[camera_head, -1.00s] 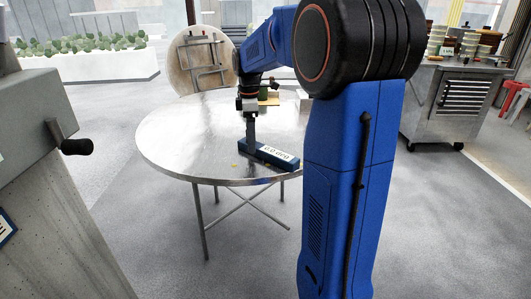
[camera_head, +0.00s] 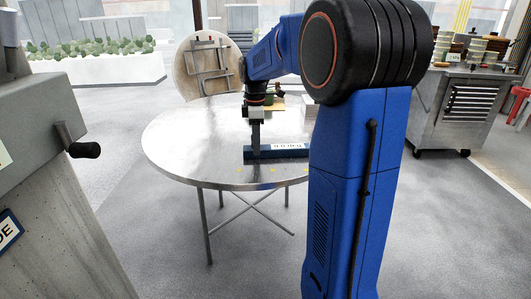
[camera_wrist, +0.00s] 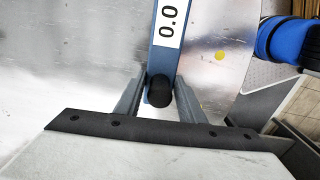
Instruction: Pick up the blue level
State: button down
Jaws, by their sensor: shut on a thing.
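The blue level (camera_head: 284,153) is a long dark-blue bar with a white label. In the head view it lies across the front part of the round metal table, and my arm hides its right end. I cannot tell whether it touches the tabletop or hangs just above it. My gripper (camera_head: 256,148) points down and is shut on the level near its left end. In the wrist view the level (camera_wrist: 164,62) runs up from between the fingers (camera_wrist: 160,80), with its "0.0" label facing the camera and a black round part near the held end.
The round metal table (camera_head: 185,145) has clear room at left. Small items and a green object (camera_head: 272,99) stand at its back. A grey machine with a crank handle (camera_head: 85,150) is at near left. A drawer cart (camera_head: 465,105) with stacked bowls stands at right.

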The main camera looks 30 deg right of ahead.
notch_tip(320, 180, up, 10)
jog(key=shift+r, duration=0.1)
dwell(0.4)
jog(key=c, duration=2.2)
grip_release()
grip_shut()
